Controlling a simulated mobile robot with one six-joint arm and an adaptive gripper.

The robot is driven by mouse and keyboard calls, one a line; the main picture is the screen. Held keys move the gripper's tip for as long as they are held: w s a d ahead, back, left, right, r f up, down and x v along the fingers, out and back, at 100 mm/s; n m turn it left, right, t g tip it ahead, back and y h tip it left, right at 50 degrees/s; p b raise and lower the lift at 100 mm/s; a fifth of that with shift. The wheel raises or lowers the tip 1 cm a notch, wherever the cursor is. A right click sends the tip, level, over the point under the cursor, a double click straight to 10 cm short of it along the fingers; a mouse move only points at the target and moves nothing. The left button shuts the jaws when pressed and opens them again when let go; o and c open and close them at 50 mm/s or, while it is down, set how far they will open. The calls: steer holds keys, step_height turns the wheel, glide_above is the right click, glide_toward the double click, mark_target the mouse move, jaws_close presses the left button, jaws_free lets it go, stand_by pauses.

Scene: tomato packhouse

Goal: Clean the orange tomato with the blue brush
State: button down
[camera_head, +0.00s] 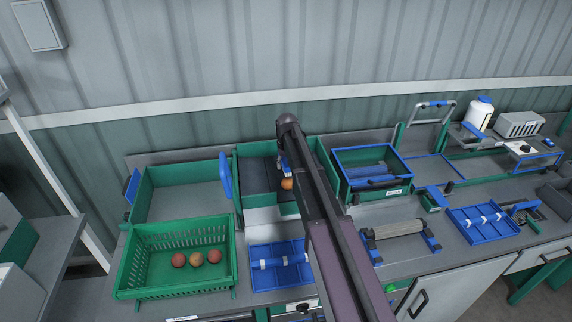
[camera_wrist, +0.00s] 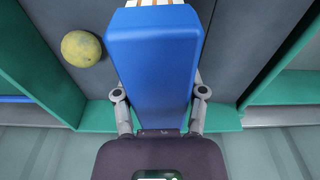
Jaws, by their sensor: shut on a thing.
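The orange tomato (camera_head: 287,183) sits on the dark floor of a green-walled bay (camera_head: 258,150) in the middle of the bench. In the wrist view it looks dull yellow (camera_wrist: 82,48) and lies left of the blue brush (camera_wrist: 153,62). My gripper (camera_wrist: 160,93) is shut on the brush, one finger on each side of its blue body. Pale bristles show at the brush's far end, at the top edge of the wrist view. A gap shows between brush and tomato there; their difference in height is unclear. In the head view my arm hides most of the gripper.
A green slotted crate (camera_head: 130,272) at front left holds three reddish to orange tomatoes. An empty green tray (camera_head: 180,178) stands behind it. Right of my arm are a blue-rimmed green bin (camera_head: 365,150), a roller (camera_head: 398,229) and a blue divided tray (camera_head: 484,222). The bay's walls flank the brush.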

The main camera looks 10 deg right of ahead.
mark_target(288, 181)
steer(key=shift+r+p, duration=0.8)
steer(key=shift+r, duration=0.15)
steer(key=shift+f, duration=0.2)
steer(key=shift+s+f+b, duration=0.35)
steer(key=shift+f+b, duration=0.5)
steer(key=shift+b, duration=0.05)
steer(key=shift+s+f+b, duration=0.35)
steer(key=shift+f+b, duration=0.45)
steer(key=shift+b, duration=0.15)
steer(key=shift+s+f+b, duration=0.35)
steer(key=shift+f+b, duration=0.5)
steer(key=shift+b, duration=0.05)
steer(key=shift+f+b, duration=0.35)
steer(key=shift+f, duration=0.05)
steer(key=shift+w+r, duration=0.1)
steer(key=shift+w, duration=0.95)
steer(key=shift+s, duration=0.3)
steer(key=shift+s+d, duration=0.15)
steer(key=shift+s, duration=1.7)
steer(key=shift+w, duration=0.2)
